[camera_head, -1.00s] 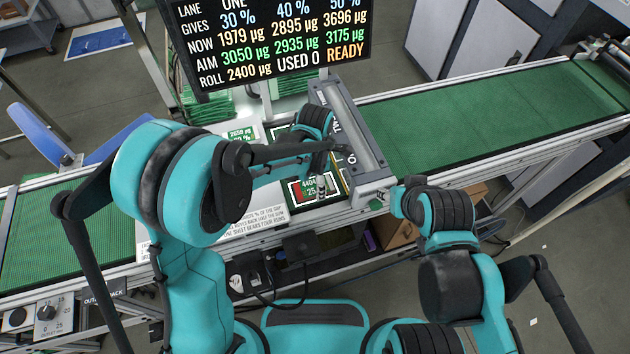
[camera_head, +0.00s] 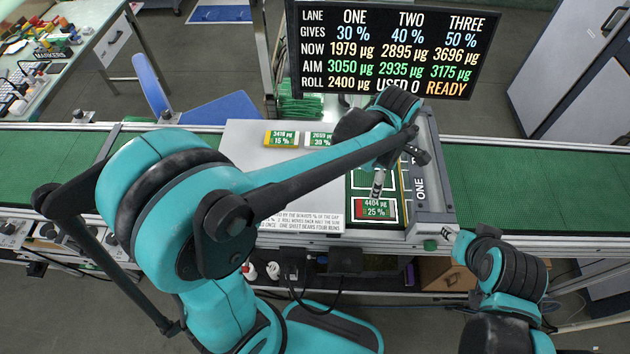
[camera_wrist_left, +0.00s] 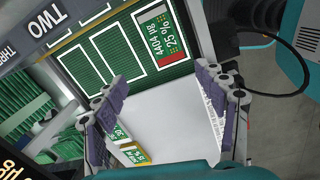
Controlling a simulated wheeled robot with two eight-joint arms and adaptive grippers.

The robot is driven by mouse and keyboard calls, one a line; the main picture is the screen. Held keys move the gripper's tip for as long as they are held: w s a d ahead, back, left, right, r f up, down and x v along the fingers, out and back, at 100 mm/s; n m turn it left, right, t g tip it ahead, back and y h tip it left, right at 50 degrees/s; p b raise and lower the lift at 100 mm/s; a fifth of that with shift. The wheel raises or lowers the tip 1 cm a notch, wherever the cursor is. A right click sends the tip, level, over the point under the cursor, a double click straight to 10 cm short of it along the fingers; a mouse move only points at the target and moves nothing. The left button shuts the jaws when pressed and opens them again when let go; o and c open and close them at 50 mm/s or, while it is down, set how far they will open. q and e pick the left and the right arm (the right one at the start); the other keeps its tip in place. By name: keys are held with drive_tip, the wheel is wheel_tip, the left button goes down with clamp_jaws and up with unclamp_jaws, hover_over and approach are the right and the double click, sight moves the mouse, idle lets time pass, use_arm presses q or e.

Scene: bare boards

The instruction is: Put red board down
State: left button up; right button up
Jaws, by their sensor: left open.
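The red board (camera_head: 375,209) is green with a red end and reads 4404 µg, 25 %. It lies flat inside a white-outlined slot at the near end of the green lane plate (camera_head: 361,180); it also shows in the left wrist view (camera_wrist_left: 155,36). My left gripper (camera_head: 378,183) points down just beyond the board in the head view. In the left wrist view its fingers (camera_wrist_left: 162,84) are wide apart with nothing between them, and the board is apart from them.
A yellow-ended board (camera_head: 281,138) and a white-ended board (camera_head: 319,139) lie on the pale plate (camera_head: 245,133). A grey roller frame (camera_head: 432,185) stands right of the lanes. The readout screen (camera_head: 390,50) stands behind. Green belts (camera_head: 530,185) run to both sides.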

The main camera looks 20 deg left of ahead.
use_arm(q)
drive_tip(key=s+a+r+m+t, duration=0.2)
drive_tip(key=s+a+m+t, duration=0.1)
drive_tip(key=s+a+m, duration=0.2)
drive_tip(key=s+a+r+m+t, duration=0.2)
drive_tip(key=s+a+m, duration=0.4)
drive_tip(key=a+m, duration=0.4)
drive_tip(key=m+t, duration=0.1)
drive_tip(key=m, duration=0.3)
drive_tip(key=shift+s+a+r, duration=0.3)
drive_tip(key=shift+r, duration=0.1)
drive_tip(key=shift+f, duration=0.1)
